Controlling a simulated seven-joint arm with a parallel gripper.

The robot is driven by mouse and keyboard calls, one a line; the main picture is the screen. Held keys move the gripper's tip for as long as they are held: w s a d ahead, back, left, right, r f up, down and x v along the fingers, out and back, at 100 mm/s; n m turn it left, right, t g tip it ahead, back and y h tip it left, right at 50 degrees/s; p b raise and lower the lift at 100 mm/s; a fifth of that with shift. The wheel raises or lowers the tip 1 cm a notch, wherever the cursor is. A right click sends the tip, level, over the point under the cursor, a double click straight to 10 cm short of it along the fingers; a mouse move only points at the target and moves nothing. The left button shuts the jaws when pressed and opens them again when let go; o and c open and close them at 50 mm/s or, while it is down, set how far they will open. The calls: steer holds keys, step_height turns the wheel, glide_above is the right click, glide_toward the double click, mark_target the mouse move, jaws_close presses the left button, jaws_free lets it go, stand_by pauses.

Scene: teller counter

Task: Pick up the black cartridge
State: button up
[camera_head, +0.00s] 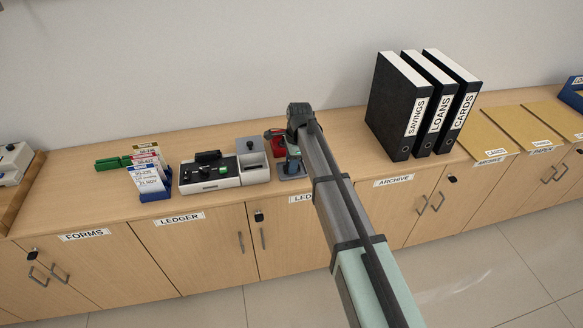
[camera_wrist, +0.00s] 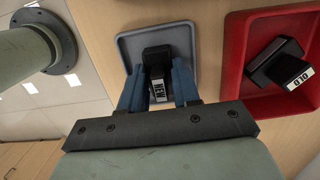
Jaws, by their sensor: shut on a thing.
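A black cartridge (camera_wrist: 157,64) with a white label reading NEW is in the wrist view, over the small grey tray (camera_wrist: 190,34). My gripper (camera_wrist: 159,84) has blue fingers, one on each side of the cartridge, and is shut on it. Whether the cartridge touches the tray floor I cannot tell. In the head view my gripper (camera_head: 292,163) is low over the grey tray (camera_head: 282,176), and my arm hides part of that area. A second black cartridge (camera_wrist: 276,60), labelled OLD, lies tilted in the red tray (camera_wrist: 238,45) to the right.
A white-and-black device (camera_head: 210,173) with a grey bin (camera_head: 250,145) stands left of the trays. A blue card holder (camera_head: 155,194) with cards is further left. Black binders (camera_head: 396,105) stand to the right. The counter front (camera_head: 225,203) by the device is clear.

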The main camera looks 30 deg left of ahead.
steer(key=shift+c, duration=0.6)
steer(key=shift+r, duration=0.1)
step_height(320, 180, up, 9)
steer(key=shift+r, duration=0.1)
steer(key=shift+s+a+r, duration=0.15)
steer(key=shift+s+a, duration=0.1)
steer(key=s+a, duration=0.2)
steer(key=a, duration=0.1)
steer(key=s+a, duration=0.3)
steer(key=s+a+r, duration=0.1)
steer(key=s+a, duration=0.2)
steer(key=shift+a+r, duration=0.1)
steer(key=shift+a, duration=0.15)
steer(key=shift+f, duration=1.95)
